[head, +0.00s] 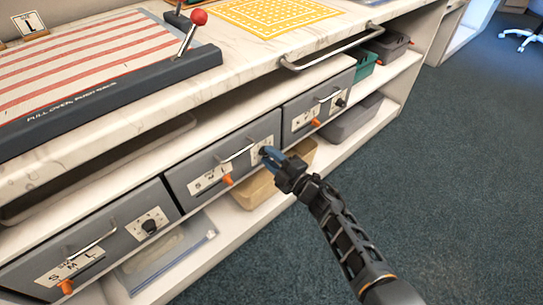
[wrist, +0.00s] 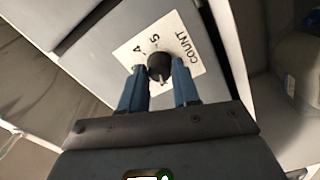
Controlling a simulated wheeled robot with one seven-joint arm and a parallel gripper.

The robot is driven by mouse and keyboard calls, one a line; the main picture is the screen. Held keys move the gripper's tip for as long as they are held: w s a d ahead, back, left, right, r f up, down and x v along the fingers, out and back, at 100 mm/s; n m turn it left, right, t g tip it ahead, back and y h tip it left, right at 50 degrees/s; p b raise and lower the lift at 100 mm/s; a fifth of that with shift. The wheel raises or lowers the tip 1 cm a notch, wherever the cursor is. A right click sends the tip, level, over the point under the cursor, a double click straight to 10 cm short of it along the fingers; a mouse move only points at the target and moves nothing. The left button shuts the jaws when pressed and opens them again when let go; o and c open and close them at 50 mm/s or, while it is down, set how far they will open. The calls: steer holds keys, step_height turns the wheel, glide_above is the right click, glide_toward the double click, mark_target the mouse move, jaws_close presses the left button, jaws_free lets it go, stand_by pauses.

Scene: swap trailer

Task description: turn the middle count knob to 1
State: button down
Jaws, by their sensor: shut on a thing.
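The middle drawer (head: 203,164) is grey, with a bar handle, a size label and an orange pointer. My gripper (head: 268,155) reaches its count label (head: 262,144) from the lower right. In the wrist view the dark round count knob (wrist: 159,66) sits on the white label (wrist: 190,45), between the blue fingertips of my gripper (wrist: 160,80), which is shut on it. The figures 4 and 5 and the word COUNT show there. The other figures are hidden, and I cannot tell which figure the knob points to. In the head view the fingers cover most of the knob.
The left drawer (head: 110,232) and right drawer (head: 317,104) have like knobs and handles. A long rail (head: 335,52) juts from the counter's edge above. A tan bin (head: 257,190) stands on the shelf below.

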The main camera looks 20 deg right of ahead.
steer(key=shift+f, duration=0.1)
stand_by(0.3)
steer(key=c, duration=0.8)
jaws_free()
steer(key=shift+p+v, duration=1)
steer(key=shift+v, duration=2.9)
steer(key=s+a+r+m+h, duration=0.1)
steer(key=s+r+m+h, duration=0.35)
steer(key=s, duration=1.25)
steer(key=s+a+r+m+h, duration=0.1)
steer(key=s+r+m, duration=0.65)
steer(key=s, duration=0.95)
steer(key=s+r+m+g, duration=0.2)
steer(key=s+r+m, duration=0.3)
steer(key=s+r, duration=0.4)
steer(key=r+p, duration=0.4)
steer(key=r, duration=0.1)
steer(key=r+p, duration=0.9)
steer(key=r, duration=0.1)
steer(key=shift+w+a+r+p, duration=0.15)
steer(key=shift+w+a+p, duration=0.15)
steer(key=shift+w+p, duration=0.05)
